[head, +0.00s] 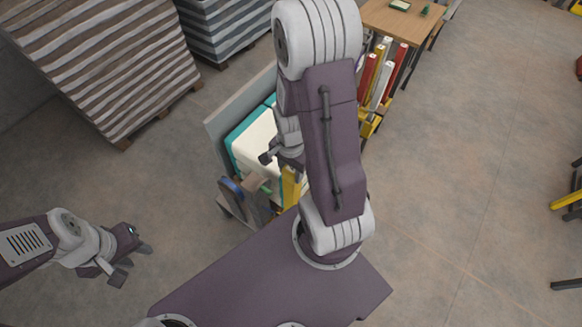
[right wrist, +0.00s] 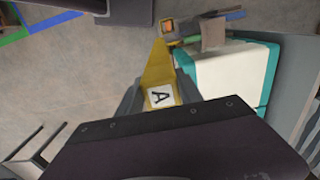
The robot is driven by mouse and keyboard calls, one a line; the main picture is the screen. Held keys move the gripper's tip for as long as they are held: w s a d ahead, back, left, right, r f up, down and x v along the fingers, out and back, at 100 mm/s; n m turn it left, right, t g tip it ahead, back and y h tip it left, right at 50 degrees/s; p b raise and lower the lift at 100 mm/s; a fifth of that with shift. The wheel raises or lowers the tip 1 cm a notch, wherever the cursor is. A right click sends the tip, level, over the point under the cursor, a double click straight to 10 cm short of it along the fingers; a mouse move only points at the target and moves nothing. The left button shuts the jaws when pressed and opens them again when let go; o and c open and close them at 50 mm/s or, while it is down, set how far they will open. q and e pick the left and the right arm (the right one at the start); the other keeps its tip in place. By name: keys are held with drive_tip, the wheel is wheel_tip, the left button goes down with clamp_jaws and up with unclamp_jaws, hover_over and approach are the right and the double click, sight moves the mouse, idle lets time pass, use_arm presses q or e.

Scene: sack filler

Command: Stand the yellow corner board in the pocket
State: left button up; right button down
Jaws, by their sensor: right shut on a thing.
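The yellow corner board (right wrist: 158,66) carries a white label with the letter A. It sits between the fingers of my right gripper (right wrist: 160,94), which is shut on it, and its far end points away from the wrist. In the head view the board (head: 289,188) shows partly beside the white and teal load, and my right arm hides much of it. The right gripper (head: 280,156) is partly hidden there too. A small dark square holder with an orange inside (right wrist: 168,27) lies beyond the board's far end; I cannot tell whether it is the pocket. My left gripper (head: 132,265) is open and empty.
The white and teal load (head: 258,142) stands close beside the board, with a grey panel (head: 235,103) behind it. A rack of red, white and yellow boards (head: 380,75) is beyond my right arm. Striped stacks (head: 105,55) stand at the upper left.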

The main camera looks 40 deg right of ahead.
drive_tip(key=shift+w+d+r, duration=0.1)
drive_tip(key=shift+w, duration=0.05)
drive_tip(key=shift+w+d+f, duration=0.1)
drive_tip(key=shift+w+d, duration=0.1)
drive_tip(key=shift+w, duration=0.25)
drive_tip(key=shift+w+d+f, duration=0.1)
drive_tip(key=shift+w+d, duration=0.1)
drive_tip(key=shift+w, duration=0.25)
use_arm(q)
drive_tip(key=shift+w+r, duration=0.1)
drive_tip(key=shift+r, duration=0.3)
use_arm(e)
drive_tip(key=shift+w+d+f, duration=0.1)
drive_tip(key=shift+w+d, duration=0.3)
drive_tip(key=shift+w, duration=0.3)
drive_tip(key=shift+w+d, duration=0.4)
drive_tip(key=shift+w, duration=0.25)
use_arm(q)
drive_tip(key=shift+r, duration=0.15)
use_arm(e)
drive_tip(key=w, duration=0.1)
drive_tip(key=w+d, duration=0.2)
drive_tip(key=w, duration=0.1)
drive_tip(key=shift+d+f, duration=0.1)
drive_tip(key=shift+f, duration=0.25)
drive_tip(key=shift+f, duration=0.25)
